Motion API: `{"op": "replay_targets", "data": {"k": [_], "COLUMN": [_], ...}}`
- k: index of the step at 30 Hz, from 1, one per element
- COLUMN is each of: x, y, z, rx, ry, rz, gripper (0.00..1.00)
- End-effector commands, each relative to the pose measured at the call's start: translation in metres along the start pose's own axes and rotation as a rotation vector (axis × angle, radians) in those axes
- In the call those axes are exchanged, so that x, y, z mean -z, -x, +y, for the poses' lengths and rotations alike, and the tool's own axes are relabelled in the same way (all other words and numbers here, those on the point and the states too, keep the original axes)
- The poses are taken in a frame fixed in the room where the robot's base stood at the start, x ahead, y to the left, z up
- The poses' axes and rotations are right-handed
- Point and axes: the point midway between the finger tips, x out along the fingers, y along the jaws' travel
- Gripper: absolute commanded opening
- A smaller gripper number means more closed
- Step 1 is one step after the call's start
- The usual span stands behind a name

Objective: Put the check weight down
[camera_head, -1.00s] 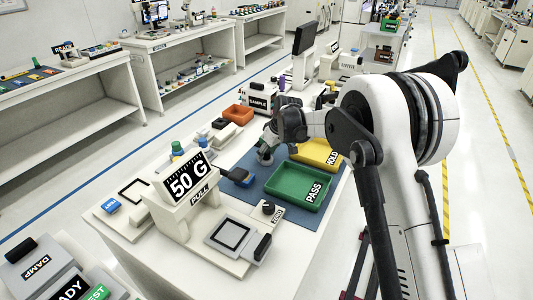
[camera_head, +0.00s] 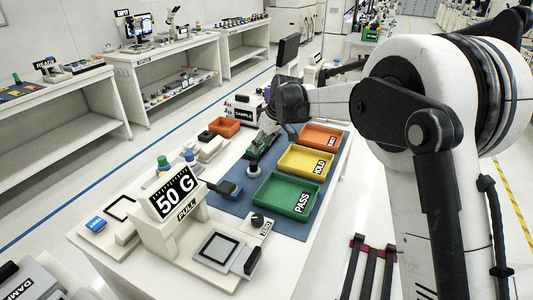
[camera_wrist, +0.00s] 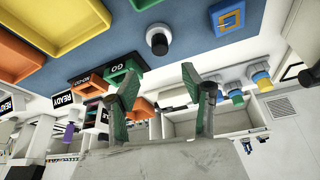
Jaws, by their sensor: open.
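The check weight (camera_head: 253,171), a small pale metal cylinder with a dark top, stands on the blue mat (camera_head: 231,204), left of the green PASS tray (camera_head: 291,196). In the wrist view, the weight (camera_wrist: 158,40) shows on the mat near the top, clear of both fingers. My gripper (camera_head: 263,145) is just beyond the weight in the head view, apart from it. In the wrist view, my gripper (camera_wrist: 165,85) has its green-padded fingers spread with nothing between them.
A yellow HOLD tray (camera_head: 306,161) and an orange-red tray (camera_head: 321,137) line the mat's right side. The 50 G sign stand (camera_head: 178,222) and a pad device (camera_head: 220,247) are nearer. An orange bin (camera_head: 224,126) is at the back left.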

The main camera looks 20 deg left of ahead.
Motion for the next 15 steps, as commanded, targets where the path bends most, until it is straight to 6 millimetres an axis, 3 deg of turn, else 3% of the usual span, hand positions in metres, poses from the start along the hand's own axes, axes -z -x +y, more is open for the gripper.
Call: {"op": "replay_targets", "data": {"k": [10, 15], "x": [-0.002, -0.021], "y": [0.007, 0.042], "z": [0.001, 0.006], "rx": [-0.003, -0.032], "ry": [-0.005, -0.060], "rz": [0.001, 0.006], "gripper": [0.44, 0.44]}}
